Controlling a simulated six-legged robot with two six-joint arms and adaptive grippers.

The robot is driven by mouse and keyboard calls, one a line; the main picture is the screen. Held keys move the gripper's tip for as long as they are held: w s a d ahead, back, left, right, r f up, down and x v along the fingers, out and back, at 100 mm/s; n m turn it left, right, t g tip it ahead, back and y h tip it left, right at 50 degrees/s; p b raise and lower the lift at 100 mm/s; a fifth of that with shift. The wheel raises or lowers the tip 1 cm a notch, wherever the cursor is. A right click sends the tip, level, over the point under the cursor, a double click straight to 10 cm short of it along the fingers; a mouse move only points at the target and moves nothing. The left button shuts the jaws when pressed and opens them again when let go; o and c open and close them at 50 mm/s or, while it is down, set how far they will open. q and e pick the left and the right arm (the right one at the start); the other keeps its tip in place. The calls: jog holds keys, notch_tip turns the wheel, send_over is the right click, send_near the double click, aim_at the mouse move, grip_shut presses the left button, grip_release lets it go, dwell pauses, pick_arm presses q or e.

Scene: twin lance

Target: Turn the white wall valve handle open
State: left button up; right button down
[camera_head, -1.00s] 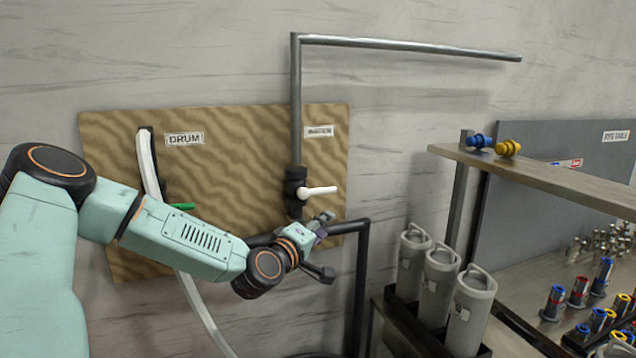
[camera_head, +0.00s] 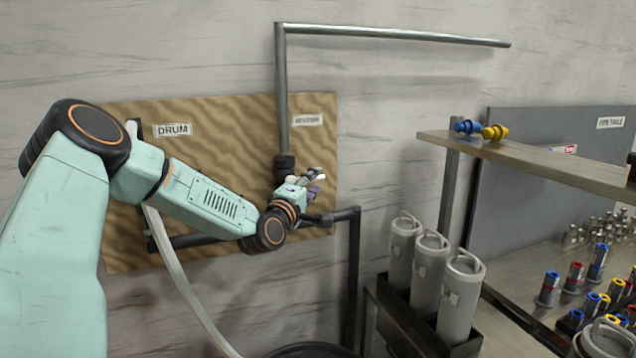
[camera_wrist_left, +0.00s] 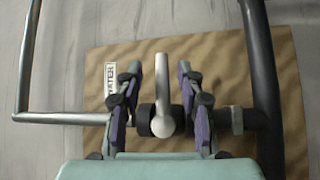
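The white valve handle (camera_wrist_left: 162,90) stands between the two fingers of my left gripper (camera_wrist_left: 159,72) in the left wrist view. Gaps show on both sides of it, so the gripper looks open around the handle. The dark valve body (camera_wrist_left: 144,118) is behind the handle. In the head view my left gripper (camera_head: 314,181) is right at the valve (camera_head: 284,164) and largely hides the handle. My right gripper is in neither view.
A wooden board (camera_head: 230,115) with a DRUM label (camera_head: 173,130) backs the pipes. A grey pipe (camera_head: 281,90) rises from the valve and a black pipe (camera_head: 347,270) runs below. Grey canisters (camera_head: 430,265) and a shelf (camera_head: 540,164) stand to the right.

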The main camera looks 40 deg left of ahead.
aim_at(317, 178)
pick_arm(q)
jog(key=shift+w+a, duration=0.9)
jog(key=shift+a, duration=0.05)
jog(key=shift+a+r, duration=0.1)
jog(key=shift+a, duration=0.25)
jog(key=shift+w+d+r, duration=0.1)
jog(key=shift+w+d, duration=0.4)
jog(key=shift+d, duration=0.25)
jog(key=shift+c, duration=0.6)
jog(key=shift+s+a, duration=0.35)
jog(key=shift+a, duration=0.3)
jog(key=c, duration=0.4)
jog(key=shift+w+d, duration=0.15)
jog(key=shift+d, duration=0.15)
grip_shut()
